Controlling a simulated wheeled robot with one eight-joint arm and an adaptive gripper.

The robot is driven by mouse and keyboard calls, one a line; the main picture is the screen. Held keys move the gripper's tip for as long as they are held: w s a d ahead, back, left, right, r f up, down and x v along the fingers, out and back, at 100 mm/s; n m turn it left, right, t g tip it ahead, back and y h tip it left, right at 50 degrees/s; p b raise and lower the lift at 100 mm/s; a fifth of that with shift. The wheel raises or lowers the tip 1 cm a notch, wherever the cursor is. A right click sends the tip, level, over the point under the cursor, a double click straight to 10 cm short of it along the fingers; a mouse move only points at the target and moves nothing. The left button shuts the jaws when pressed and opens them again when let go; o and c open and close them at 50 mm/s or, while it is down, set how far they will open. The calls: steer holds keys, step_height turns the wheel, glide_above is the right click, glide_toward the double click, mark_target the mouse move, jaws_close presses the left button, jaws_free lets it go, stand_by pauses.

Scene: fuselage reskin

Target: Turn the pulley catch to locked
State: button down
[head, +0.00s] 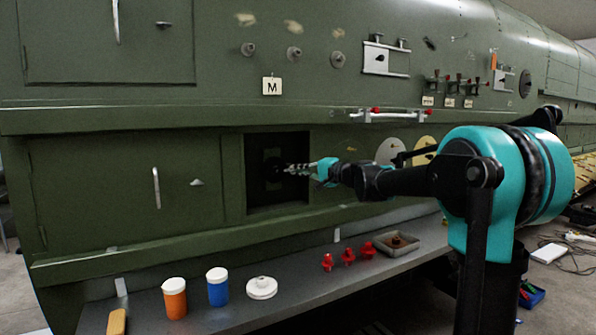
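A square dark opening (262,198) is cut in the lower green fuselage panel. A dark rounded thing (271,167) shows inside it, perhaps the pulley; its details are lost in shadow. I cannot make out the catch or which way it points. My gripper (290,169) reaches in from the right, with its fingertips in front of the dark rounded thing. Whether they touch it is not clear. The fingers look small and partly merge with the dark background, so I cannot tell whether they are open or shut on something.
A grey shelf (240,309) runs below the opening. A panel ledge (200,116) projects above the opening.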

steer(key=shift+f+m+y, duration=0.1)
steer(key=shift+m+y, duration=0.3)
steer(key=shift+m, duration=0.5)
steer(key=c, duration=1.7)
jaws_free()
steer(key=shift+c, duration=0.2)
steer(key=v, duration=1.2)
steer(key=shift+f, duration=0.15)
